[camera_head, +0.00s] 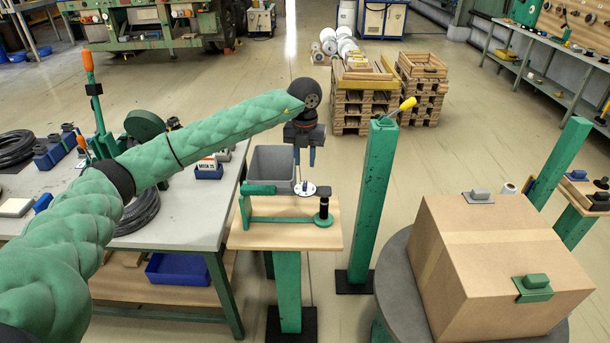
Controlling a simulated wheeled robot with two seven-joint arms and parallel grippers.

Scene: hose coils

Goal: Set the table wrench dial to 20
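The table wrench (290,219) is a green bar tool with a black upright knob at its right end, lying on a small wooden-topped stand (290,240). My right gripper is out of view.
A grey bin (271,166) stands behind the tool. A grey workbench (190,225) with hose coils and blue bins is at left. A green post (372,190) rises close at right. A cardboard box (500,260) sits on a round table at front right.

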